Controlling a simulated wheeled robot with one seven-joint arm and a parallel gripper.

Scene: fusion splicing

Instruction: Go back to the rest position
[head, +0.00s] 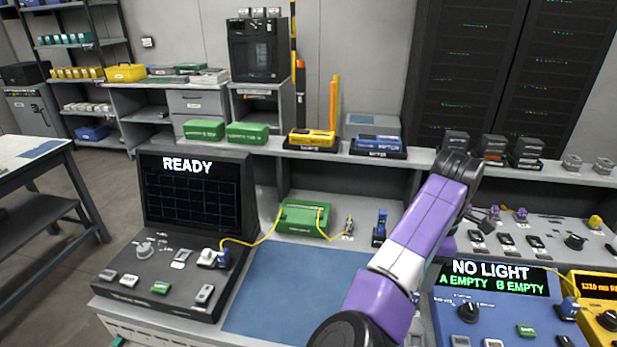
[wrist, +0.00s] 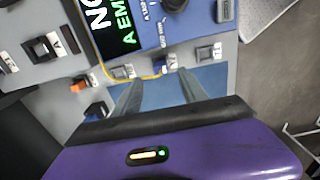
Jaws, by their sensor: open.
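My purple and white arm rises from the bottom of the head view and bends at a dark joint above the right part of the bench. My gripper cannot be made out clearly in the head view. In the wrist view my gripper (wrist: 160,82) shows two dark grey fingers, apart with nothing between them. They reach over a blue surface (wrist: 212,80), close to small labelled parts beside the light meter. That meter (wrist: 112,25) also shows in the head view, where its blue case (head: 490,318) reads NO LIGHT, A EMPTY, B EMPTY.
A splicer console (head: 190,190) reading READY stands at left. A green box (head: 303,217) with yellow fibre sits behind the blue mat (head: 275,290). A yellow instrument (head: 595,290) stands at far right. The shelf (head: 410,160) behind carries several cases.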

